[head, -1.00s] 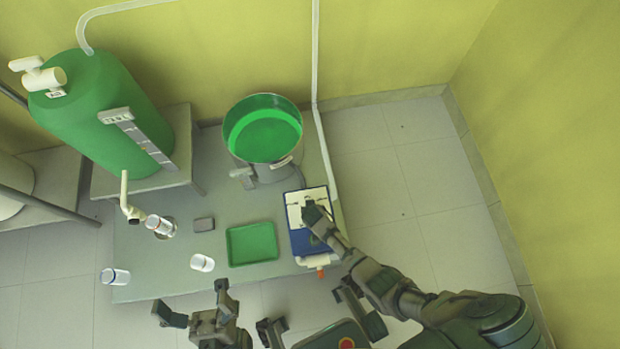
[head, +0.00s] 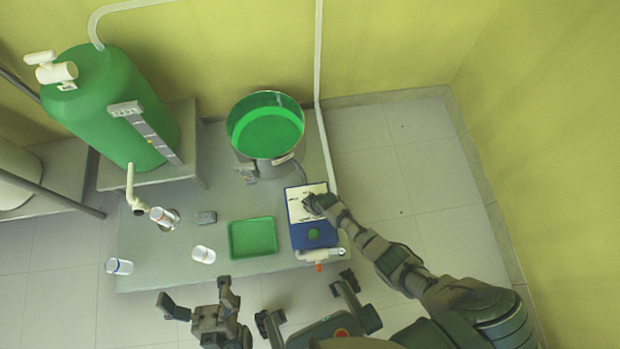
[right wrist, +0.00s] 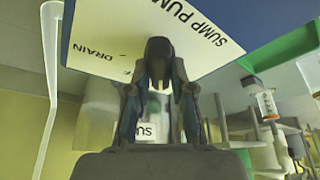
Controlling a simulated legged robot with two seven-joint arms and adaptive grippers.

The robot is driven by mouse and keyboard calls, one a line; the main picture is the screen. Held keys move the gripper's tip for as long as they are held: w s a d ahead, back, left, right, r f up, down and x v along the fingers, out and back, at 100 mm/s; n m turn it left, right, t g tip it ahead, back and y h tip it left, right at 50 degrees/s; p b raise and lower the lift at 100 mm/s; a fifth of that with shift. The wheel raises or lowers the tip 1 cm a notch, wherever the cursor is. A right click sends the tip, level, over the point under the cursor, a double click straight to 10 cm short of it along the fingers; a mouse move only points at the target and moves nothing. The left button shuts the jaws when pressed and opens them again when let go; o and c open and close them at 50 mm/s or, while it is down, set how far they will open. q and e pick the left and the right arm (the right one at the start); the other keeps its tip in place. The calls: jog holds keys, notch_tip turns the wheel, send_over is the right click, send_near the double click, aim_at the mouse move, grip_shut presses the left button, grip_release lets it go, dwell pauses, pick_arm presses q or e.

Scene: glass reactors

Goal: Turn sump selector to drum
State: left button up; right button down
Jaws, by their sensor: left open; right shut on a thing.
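The sump selector is on a blue box with a white label panel (head: 295,212) on the grey platform. In the right wrist view the panel (right wrist: 110,52) reads "SUMP PUMP" and "DRAIN"; other lettering is hidden or cut off. My right gripper (head: 312,204) is over the panel, its fingers shut around a dark knob (right wrist: 158,50); it also shows in the right wrist view (right wrist: 158,85). Which mark the knob points to cannot be told. My left gripper (head: 197,294) is open and empty in front of the platform.
A round metal vessel with green inside (head: 265,125) stands behind the box. A large green tank (head: 110,105) stands far left.

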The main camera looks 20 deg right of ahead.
jog(key=shift+f+n, duration=0.15)
jog(key=shift+n, duration=0.45)
jog(key=c, duration=1)
grip_release()
jog(key=shift+r, duration=0.2)
jog(key=v, duration=1.1)
jog(key=shift+d+r, duration=0.3)
jog(key=shift+d, duration=0.05)
